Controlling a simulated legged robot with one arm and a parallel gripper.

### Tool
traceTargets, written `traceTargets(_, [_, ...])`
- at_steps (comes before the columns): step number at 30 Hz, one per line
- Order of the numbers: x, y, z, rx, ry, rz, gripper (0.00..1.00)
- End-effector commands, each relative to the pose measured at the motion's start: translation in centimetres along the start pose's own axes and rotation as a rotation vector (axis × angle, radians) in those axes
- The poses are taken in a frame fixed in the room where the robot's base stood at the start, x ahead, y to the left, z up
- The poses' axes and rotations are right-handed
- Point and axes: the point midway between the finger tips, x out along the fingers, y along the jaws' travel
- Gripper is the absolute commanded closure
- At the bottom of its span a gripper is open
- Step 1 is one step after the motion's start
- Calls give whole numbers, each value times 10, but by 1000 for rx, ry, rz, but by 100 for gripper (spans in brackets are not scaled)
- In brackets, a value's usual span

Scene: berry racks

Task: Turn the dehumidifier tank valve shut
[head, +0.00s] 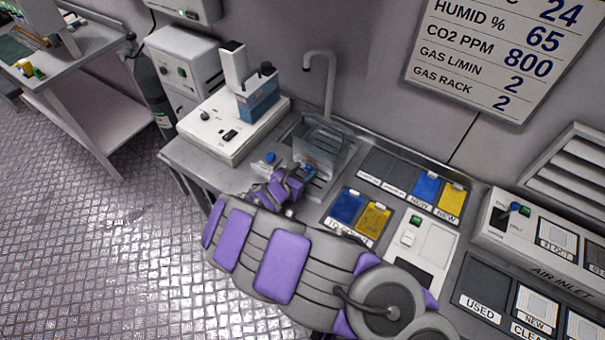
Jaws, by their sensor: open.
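A clear, box-like tank (326,146) stands in the sink area of the steel bench, below a curved tap. A small blue piece (309,168) shows low on the tank's front; it looks like the valve, but its handle angle is too small to tell. My gripper (298,175), at the end of my purple and grey arm, is open, close in front of the tank beside this blue piece. Whether its fingers touch the piece or stand around it, I cannot tell. A second small blue knob (270,157) shows just left of my gripper.
A white instrument (215,135) with a blue block stands left of the sink. The tap (329,85) rises behind the tank. Blue and yellow cards (374,218) lie in trays at right. A grey gas cylinder (150,90) stands left of the bench. The floor at left is clear.

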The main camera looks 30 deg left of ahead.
Motion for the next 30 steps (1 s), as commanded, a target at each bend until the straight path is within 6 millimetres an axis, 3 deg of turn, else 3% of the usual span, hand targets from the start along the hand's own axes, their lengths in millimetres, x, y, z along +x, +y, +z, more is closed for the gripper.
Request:
traceTargets(9, [2, -1, 1, 0, 0, 0, 49])
traceTargets(25, [2, -1, 1, 0, 0, 0, 100])
traceTargets(30, [1, -1, 1, -6, 0, -3, 100])
